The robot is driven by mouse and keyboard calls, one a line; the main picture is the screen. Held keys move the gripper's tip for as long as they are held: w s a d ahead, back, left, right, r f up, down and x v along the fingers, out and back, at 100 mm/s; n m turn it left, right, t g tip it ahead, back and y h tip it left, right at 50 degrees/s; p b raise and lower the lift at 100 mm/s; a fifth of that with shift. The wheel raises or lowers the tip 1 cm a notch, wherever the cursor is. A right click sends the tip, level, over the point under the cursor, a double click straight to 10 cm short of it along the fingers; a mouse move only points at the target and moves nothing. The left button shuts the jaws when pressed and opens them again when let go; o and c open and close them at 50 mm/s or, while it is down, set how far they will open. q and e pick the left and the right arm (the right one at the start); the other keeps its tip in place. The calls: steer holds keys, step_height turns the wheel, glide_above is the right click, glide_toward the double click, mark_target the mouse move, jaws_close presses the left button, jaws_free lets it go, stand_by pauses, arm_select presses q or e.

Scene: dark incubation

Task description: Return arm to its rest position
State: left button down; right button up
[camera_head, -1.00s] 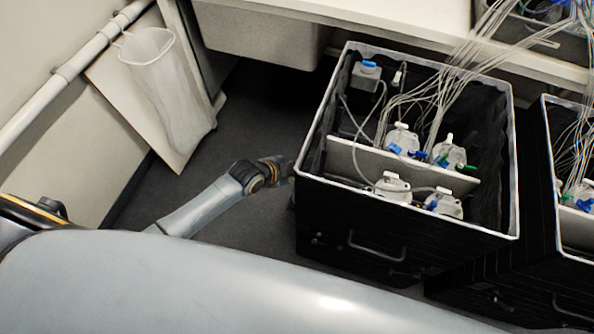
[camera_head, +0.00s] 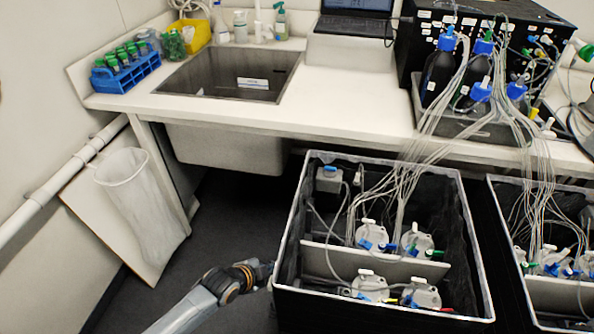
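One of my arms, grey with a black and orange wrist (camera_head: 228,283), reaches up from the bottom of the head view. It ends close to the left wall of an open black box (camera_head: 385,312). The end of the arm is dark and small, and its fingers cannot be made out. I cannot tell whether they touch the box. No second gripper can be made out.
The black box holds a divider (camera_head: 345,262), white-capped vessels and tubing. A second black box (camera_head: 570,300) stands at right. Above is a white counter (camera_head: 340,103) with a sink (camera_head: 225,75), tube rack (camera_head: 125,72), bottles and laptop (camera_head: 355,18). A bin bag (camera_head: 137,195) hangs at left.

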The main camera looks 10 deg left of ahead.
arm_select(q)
steer(key=s+a+f+n+g+y, duration=0.1)
steer(key=s+a+f+n+g, duration=0.2)
steer(key=s+f, duration=0.6)
steer(key=s+a+f+n+y, duration=0.2)
steer(key=s+a+f+n, duration=0.3)
steer(key=f, duration=0.5)
steer(key=s+f+n+g, duration=0.1)
steer(key=s+f, duration=0.2)
steer(key=s, duration=0.6)
steer(key=s+f+n+g, duration=0.1)
steer(key=s+f, duration=0.3)
steer(key=s, duration=0.6)
steer(key=s+f+n+g+y, duration=0.1)
steer(key=s+f, duration=0.3)
steer(key=s, duration=0.5)
steer(key=shift+s+n+g, duration=0.3)
steer(key=shift+n+g, duration=0.1)
steer(key=shift+g, duration=0.2)
steer(key=shift+a, duration=0.1)
